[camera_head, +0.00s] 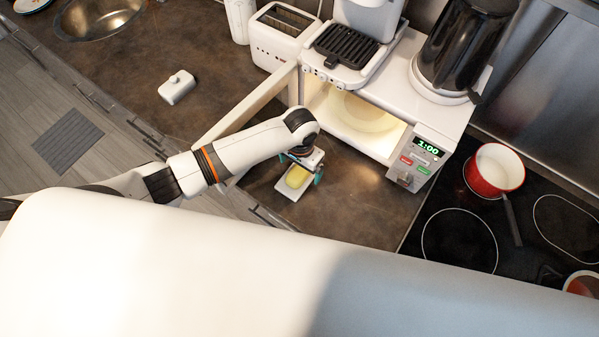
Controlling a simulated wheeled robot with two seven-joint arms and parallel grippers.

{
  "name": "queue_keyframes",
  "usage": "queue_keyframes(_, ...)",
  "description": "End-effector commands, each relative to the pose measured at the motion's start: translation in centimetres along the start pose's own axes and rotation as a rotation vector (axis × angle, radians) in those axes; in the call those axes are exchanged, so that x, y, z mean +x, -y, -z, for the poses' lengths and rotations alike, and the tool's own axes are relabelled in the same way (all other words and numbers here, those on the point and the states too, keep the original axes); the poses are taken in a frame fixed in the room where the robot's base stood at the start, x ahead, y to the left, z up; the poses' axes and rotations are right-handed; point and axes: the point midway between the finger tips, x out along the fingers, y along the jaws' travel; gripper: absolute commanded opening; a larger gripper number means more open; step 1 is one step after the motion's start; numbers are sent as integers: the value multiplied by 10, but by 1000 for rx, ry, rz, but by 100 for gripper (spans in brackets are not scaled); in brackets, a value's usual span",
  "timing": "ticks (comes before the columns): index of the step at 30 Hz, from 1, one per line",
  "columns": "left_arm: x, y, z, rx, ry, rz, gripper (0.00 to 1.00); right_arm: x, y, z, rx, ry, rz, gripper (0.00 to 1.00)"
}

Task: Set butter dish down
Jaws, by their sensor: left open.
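The butter dish (284,191) is a small white tray with a yellow block of butter (297,177) on it. It is on or just above the brown counter in front of the open microwave; I cannot tell whether its base touches. My left gripper (301,168) is right over the butter end of the dish, its teal-tipped fingers open and apart on either side. The gripper hides part of the dish's far end. A white lid with a knob (177,88) lies apart on the counter to the left. My right gripper is not in view.
The microwave (425,137) is lit, with a round plate (362,112) inside and its door (245,106) swung open beside my left arm. A toaster (283,35) stands behind. A red pot (494,170) sits on the black cooktop at right. Counter right of the dish is clear.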

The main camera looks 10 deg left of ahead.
Motion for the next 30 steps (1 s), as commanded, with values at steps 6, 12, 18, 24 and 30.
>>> queue_keyframes(6, 30, -1, 3, 0, -2, -2, 95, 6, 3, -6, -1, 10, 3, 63)
queue_keyframes(12, 32, -1, 2, 1, 1, -1, 95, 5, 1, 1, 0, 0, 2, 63)
queue_keyframes(18, 32, -1, 2, 0, 0, 0, 75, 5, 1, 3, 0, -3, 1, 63)
queue_keyframes(24, 32, -1, 2, 0, 0, -1, 42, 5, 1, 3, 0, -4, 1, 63)
queue_keyframes(30, 31, -1, 2, 0, 2, 0, 36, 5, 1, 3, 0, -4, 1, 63)
